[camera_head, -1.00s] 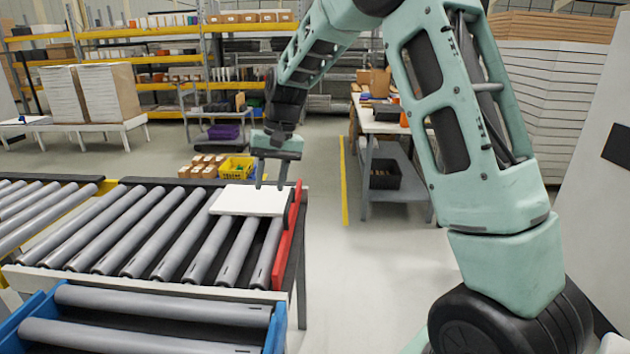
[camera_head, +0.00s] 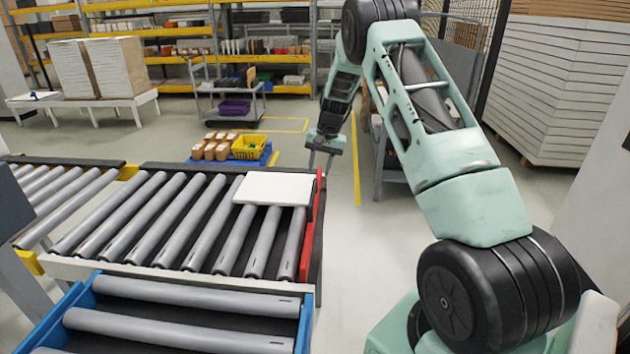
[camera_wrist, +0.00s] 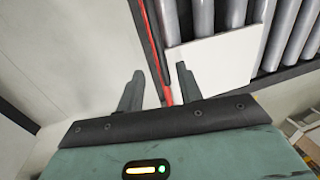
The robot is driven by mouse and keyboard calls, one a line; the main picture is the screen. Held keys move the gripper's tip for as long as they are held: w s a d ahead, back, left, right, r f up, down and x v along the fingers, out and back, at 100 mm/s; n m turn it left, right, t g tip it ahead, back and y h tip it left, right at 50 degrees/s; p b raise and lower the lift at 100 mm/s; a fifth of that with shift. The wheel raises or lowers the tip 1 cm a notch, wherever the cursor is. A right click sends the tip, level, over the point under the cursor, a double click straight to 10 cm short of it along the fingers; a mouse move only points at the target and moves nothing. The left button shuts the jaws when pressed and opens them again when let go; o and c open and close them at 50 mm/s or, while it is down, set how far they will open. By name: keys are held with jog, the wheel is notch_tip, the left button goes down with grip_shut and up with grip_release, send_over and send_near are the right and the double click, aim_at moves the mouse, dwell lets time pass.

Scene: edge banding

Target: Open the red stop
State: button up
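The red stop (camera_head: 312,226) is a long red bar standing along the right end of the roller conveyor (camera_head: 180,268). A white panel (camera_head: 274,188) lies on the rollers close to the stop. My gripper (camera_head: 319,172) is near the far end of the stop, with its fingers pointing down. In the wrist view my gripper (camera_wrist: 158,85) has its two fingers spread apart with nothing held between them. The red stop (camera_wrist: 152,45) runs up from the gap between the fingers, and the white panel (camera_wrist: 212,62) lies to its right. I cannot tell whether a finger touches the stop.
A blue-framed roller section (camera_head: 190,305) stands in front of the conveyor. The floor right of the conveyor is free, up to a table (camera_head: 385,165).

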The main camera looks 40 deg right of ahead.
aim_at(314, 189)
jog(key=f, duration=0.2)
jog(key=f+p, duration=0.1)
jog(key=f, duration=0.1)
jog(key=w+a+f+p, duration=0.1)
jog(key=f, duration=0.2)
grip_shut()
